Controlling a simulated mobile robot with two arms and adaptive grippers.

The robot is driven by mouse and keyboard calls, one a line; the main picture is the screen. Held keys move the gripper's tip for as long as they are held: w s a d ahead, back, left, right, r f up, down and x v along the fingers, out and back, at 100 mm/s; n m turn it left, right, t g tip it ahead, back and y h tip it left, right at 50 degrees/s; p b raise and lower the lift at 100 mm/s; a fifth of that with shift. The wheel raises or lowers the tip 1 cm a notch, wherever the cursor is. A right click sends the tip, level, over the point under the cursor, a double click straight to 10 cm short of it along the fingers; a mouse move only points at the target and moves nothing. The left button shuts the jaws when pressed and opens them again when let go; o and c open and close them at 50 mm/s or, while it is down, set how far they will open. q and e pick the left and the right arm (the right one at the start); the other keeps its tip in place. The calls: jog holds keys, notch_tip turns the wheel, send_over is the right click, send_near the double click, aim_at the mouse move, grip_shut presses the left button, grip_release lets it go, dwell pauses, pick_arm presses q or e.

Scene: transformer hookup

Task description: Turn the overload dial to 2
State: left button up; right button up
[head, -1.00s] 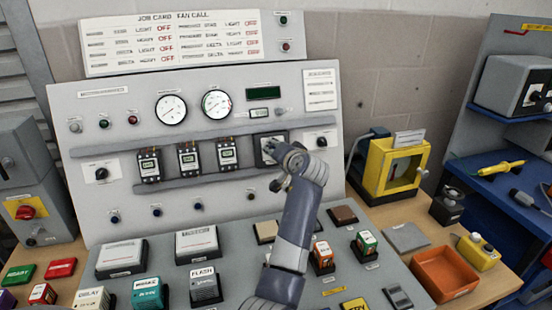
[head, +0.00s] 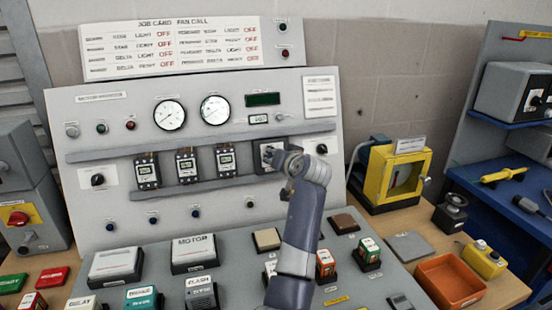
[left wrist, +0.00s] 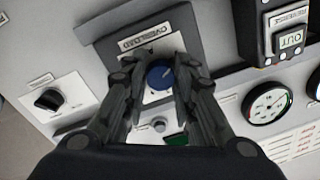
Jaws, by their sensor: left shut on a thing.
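The overload dial (left wrist: 160,74) is a round blue knob on a light plate, set in a dark frame (left wrist: 183,25) labelled OVERLOAD, in the left wrist view. My left gripper (left wrist: 162,82) has a dark finger on each side of the knob and is closed on it. In the head view my left gripper (head: 277,160) is at the overload unit (head: 266,143), at the right end of the panel's device row. The gripper hides the dial there. The dial's pointer and scale cannot be read. My right gripper is not in view.
Several contactor modules (head: 187,166) stand to the left of the overload unit. A black selector knob (head: 321,149) is close on its right. Gauges (head: 215,110) and a green display (head: 262,99) are above. Boxes and relays (head: 325,262) cover the lower deck.

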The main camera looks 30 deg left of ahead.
pick_arm(q)
jog(key=shift+f, duration=0.15)
jog(key=o, duration=1.1)
jog(key=shift+c, duration=0.2)
jog(key=shift+r, duration=0.2)
notch_tip(320, 180, up, 10)
jog(key=shift+f, duration=0.1)
